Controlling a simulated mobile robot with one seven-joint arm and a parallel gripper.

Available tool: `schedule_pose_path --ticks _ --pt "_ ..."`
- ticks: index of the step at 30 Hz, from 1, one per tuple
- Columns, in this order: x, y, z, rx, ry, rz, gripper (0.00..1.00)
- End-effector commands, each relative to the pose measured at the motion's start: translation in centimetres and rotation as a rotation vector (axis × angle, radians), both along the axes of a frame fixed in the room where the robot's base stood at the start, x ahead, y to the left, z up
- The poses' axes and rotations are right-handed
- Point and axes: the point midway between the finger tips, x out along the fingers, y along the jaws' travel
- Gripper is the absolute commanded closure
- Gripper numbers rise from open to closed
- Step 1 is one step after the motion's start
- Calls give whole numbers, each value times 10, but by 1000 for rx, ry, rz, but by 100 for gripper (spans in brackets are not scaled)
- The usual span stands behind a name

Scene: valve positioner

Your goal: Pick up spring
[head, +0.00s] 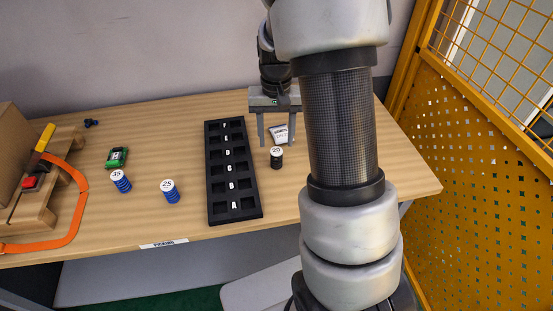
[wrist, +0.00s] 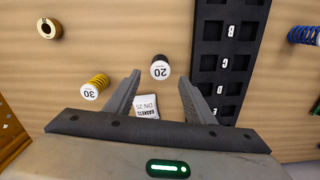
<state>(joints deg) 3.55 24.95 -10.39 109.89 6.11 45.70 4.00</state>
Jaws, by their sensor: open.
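A black spring (head: 276,163) with a white cap marked 20 stands on the table right of the black tray. It also shows in the wrist view (wrist: 160,72). My gripper (head: 277,145) is open, pointing down, with its fingertips on either side of this spring in the picture. I cannot tell whether they touch it or how high above the table they are. A yellow spring (wrist: 98,83) marked 30 shows left of the fingers in the wrist view. Two blue springs, marked 35 (head: 122,185) and 25 (head: 171,195), stand left of the tray.
The black tray (head: 249,213) has lettered compartments that look empty. A white packet marked gaskets (wrist: 148,107) lies between my fingers in the wrist view. A green item (head: 117,158) and a wooden pallet (head: 42,215) are at the left. Yellow fencing (head: 480,180) borders the right.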

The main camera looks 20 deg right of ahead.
Motion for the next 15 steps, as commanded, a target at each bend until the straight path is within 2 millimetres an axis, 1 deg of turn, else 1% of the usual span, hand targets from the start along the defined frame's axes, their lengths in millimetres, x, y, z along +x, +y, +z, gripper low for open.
schedule_pose_path --ticks 1,5,7,12,15 --pt "-1 0 -6 1 2 0 51" --pt "-1 0 -12 0 0 0 51" --pt "-2 1 -19 1 3 1 51" --pt "-8 2 -45 1 4 2 51" --pt "-7 2 -57 1 3 1 51"
